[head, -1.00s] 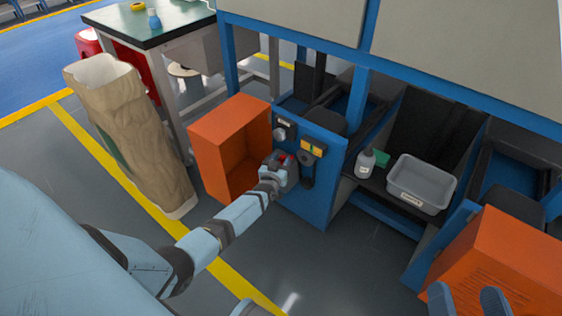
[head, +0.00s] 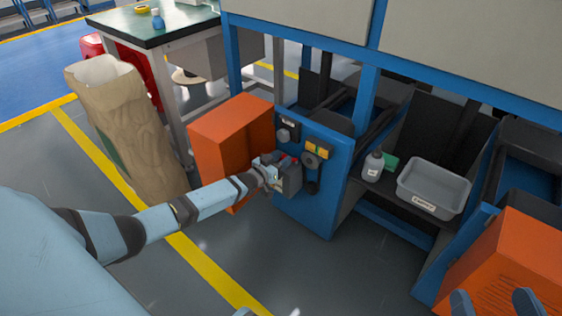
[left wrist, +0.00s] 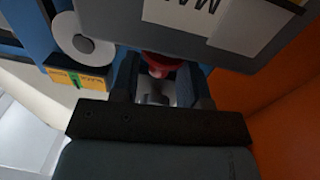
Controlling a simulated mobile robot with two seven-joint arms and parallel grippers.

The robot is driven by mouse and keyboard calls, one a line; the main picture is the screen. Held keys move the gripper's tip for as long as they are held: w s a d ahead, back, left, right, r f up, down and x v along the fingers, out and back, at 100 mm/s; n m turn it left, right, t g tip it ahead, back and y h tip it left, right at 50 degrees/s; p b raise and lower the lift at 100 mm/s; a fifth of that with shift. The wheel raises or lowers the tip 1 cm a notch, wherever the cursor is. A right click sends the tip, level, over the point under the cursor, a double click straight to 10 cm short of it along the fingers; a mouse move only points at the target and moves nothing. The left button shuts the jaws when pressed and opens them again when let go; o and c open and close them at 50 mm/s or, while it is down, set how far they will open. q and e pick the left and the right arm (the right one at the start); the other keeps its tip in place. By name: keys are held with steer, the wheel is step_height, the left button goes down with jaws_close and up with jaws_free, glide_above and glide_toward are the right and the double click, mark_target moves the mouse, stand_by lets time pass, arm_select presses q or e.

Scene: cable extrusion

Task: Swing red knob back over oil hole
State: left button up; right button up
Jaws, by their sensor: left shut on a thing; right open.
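The red knob (head: 291,160) is a small red spot on the grey housing (head: 291,182) at the front of the blue machine. It also shows in the left wrist view (left wrist: 158,63), just under the labelled grey housing. My left gripper (head: 275,172) is at the housing. Its two dark fingers (left wrist: 160,88) stand on either side of the knob and are shut on it. The fingers and housing partly cover the knob. I cannot make out the oil hole. My right gripper (head: 494,302) is open and empty at the lower right, in front of an orange box.
An orange box (head: 233,128) stands close beside my left gripper. The blue panel (head: 325,195) carries a yellow block (head: 317,149) and dark round parts. A bottle (head: 373,166) and grey bin (head: 434,188) sit on the shelf. Open floor lies in front.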

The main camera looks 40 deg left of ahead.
arm_select(q)
steer(key=o, duration=0.6)
steer(key=shift+d, duration=0.1)
steer(key=shift+c, duration=0.2)
steer(key=shift+s, duration=0.15)
steer(key=shift+s+r+p, duration=0.1)
steer(key=shift+s+p, duration=0.25)
steer(key=shift+s, duration=0.05)
steer(key=s+a+p, duration=0.2)
steer(key=s+p, duration=0.3)
steer(key=s, duration=0.7)
steer(key=shift+s, duration=0.3)
arm_select(e)
steer(key=shift+s+a+r+m+h, duration=0.15)
steer(key=shift+s+a+r+m, duration=0.15)
steer(key=shift+s+r+m, duration=0.3)
steer(key=shift+s+a+r+m+h, duration=0.15)
steer(key=shift+s+a+r+m, duration=0.1)
steer(key=shift+s+r+m, duration=0.4)
steer(key=shift+w+f, duration=0.1)
steer(key=shift+w, duration=0.15)
